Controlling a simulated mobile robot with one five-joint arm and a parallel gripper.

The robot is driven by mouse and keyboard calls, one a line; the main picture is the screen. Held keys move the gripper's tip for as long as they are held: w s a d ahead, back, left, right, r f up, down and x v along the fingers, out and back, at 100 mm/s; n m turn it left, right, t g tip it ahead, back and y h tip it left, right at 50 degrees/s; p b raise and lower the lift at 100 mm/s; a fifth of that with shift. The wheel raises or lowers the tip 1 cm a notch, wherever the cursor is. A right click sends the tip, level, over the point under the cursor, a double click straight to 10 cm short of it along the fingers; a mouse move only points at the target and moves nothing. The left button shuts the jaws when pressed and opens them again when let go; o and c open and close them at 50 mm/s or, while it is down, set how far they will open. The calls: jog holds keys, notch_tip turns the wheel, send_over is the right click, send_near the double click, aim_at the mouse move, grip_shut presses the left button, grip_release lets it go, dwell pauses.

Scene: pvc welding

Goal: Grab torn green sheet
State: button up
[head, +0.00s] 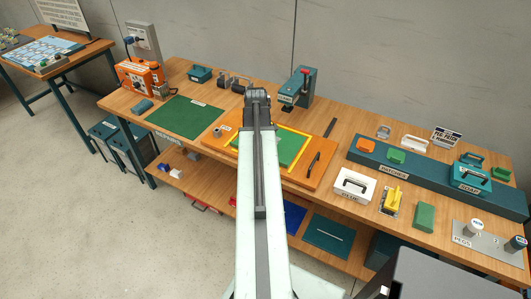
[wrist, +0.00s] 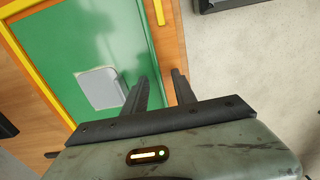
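A green sheet (head: 288,150) lies inside a yellow frame on an orange board (head: 222,152) on the bench, partly hidden by my arm. In the wrist view the sheet (wrist: 60,30) carries a pale grey rounded patch (wrist: 100,88). My gripper (wrist: 161,84) is open, with nothing between its fingers, over the sheet's edge and the orange border; its height above them is unclear. In the head view the fingers cannot be made out. A darker green sheet (head: 328,234) with a pale slit-like line lies on the lower shelf. I cannot tell for certain which sheet is the torn one.
A flat green mat (head: 190,116) lies to the left on the bench. A teal machine (head: 297,88) stands behind the board. A black pen-like tool (head: 314,162) lies on the board's right. A white case (head: 354,186) and long teal tray (head: 420,167) stand right.

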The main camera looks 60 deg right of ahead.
grip_shut()
dwell(1.4)
